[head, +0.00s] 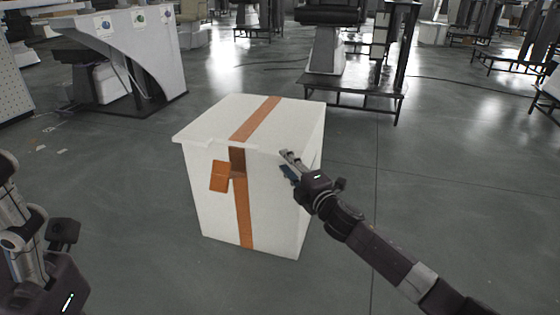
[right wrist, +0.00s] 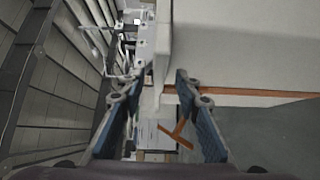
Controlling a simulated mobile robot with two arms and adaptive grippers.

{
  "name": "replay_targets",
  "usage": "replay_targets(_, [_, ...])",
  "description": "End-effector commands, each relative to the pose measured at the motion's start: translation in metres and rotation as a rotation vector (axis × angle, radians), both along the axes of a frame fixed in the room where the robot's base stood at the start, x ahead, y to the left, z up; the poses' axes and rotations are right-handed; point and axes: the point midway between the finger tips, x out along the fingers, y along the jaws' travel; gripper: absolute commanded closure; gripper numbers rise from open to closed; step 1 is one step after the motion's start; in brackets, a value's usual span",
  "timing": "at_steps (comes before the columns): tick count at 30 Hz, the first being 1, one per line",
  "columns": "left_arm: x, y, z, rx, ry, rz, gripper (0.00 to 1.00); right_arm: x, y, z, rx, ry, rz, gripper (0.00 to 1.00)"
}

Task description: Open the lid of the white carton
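The white carton (head: 270,200) stands upright on the floor in the middle of the head view, with orange tape (head: 243,215) down its front and over its top. Its lid (head: 215,118) lies flat across the top, and its front edge sticks out past the front face. My right gripper (head: 288,164) is at the carton's front right, just below the lid edge. In the right wrist view its blue-padded fingers (right wrist: 158,82) are apart, with a pale panel edge (right wrist: 162,45) between them; contact cannot be told. My left gripper (head: 63,235) is at the lower left, away from the carton; its fingers are unclear.
An orange tape flap (head: 219,176) hangs at the carton's front. A white curved stand (head: 150,55) is behind left, and a dark metal frame (head: 355,90) with a column is behind right. The floor around the carton is clear.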

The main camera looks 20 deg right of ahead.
Motion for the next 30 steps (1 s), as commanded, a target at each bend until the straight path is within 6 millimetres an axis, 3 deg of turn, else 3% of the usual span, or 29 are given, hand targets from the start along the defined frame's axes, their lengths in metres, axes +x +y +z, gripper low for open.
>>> replay_targets(9, [-0.009, -0.001, 0.005, 0.003, -0.051, 0.002, 0.39, 0.036, 0.008, -0.001, 0.004, -0.001, 0.002, 0.70])
replay_targets(21, [-0.010, -0.002, 0.008, 0.005, -0.058, 0.003, 0.39, 0.041, 0.010, 0.000, 0.004, 0.001, 0.003, 0.70])
replay_targets(30, [-0.010, -0.002, 0.008, 0.005, -0.058, 0.003, 0.39, 0.041, 0.009, 0.000, 0.004, 0.001, 0.003, 1.00])
